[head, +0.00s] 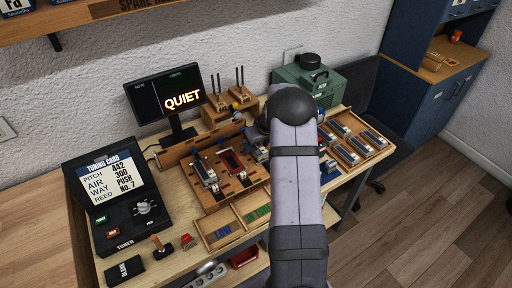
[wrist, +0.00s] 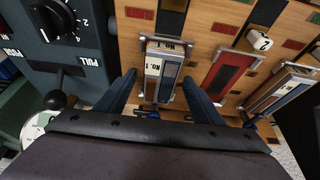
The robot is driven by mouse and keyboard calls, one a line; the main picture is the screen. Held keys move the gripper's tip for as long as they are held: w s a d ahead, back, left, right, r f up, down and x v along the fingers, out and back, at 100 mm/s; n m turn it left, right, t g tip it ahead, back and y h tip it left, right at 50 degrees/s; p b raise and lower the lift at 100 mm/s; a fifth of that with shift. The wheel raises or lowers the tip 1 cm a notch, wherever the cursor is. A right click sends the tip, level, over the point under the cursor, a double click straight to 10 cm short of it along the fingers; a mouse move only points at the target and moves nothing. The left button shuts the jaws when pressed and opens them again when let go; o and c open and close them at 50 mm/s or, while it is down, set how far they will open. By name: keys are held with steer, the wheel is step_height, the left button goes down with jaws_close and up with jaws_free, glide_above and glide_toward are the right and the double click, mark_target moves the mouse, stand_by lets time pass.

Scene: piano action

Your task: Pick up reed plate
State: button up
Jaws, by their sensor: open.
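In the wrist view, a narrow metal-framed reed plate (wrist: 160,88) marked No. 1 lies on the wooden board. My gripper (wrist: 159,76) is open, with one dark blue finger on each side of this plate. A gap shows at the left finger; the right finger is close to the plate's edge, and I cannot tell if it touches. The plate's near end is partly hidden by my gripper. In the head view, my arm hides the gripper, and similar plates lie on the board, one at its left (head: 206,172).
A red-framed slot (wrist: 225,75) and another plate (wrist: 282,90) lie to the right in the wrist view. A dark panel with a knob (wrist: 55,18) stands at left. The head view shows a tuner (head: 112,195), a monitor (head: 165,95) and a tray of plates (head: 352,155).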

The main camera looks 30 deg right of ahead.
steer(key=c, duration=1.2)
steer(key=shift+r, duration=0.15)
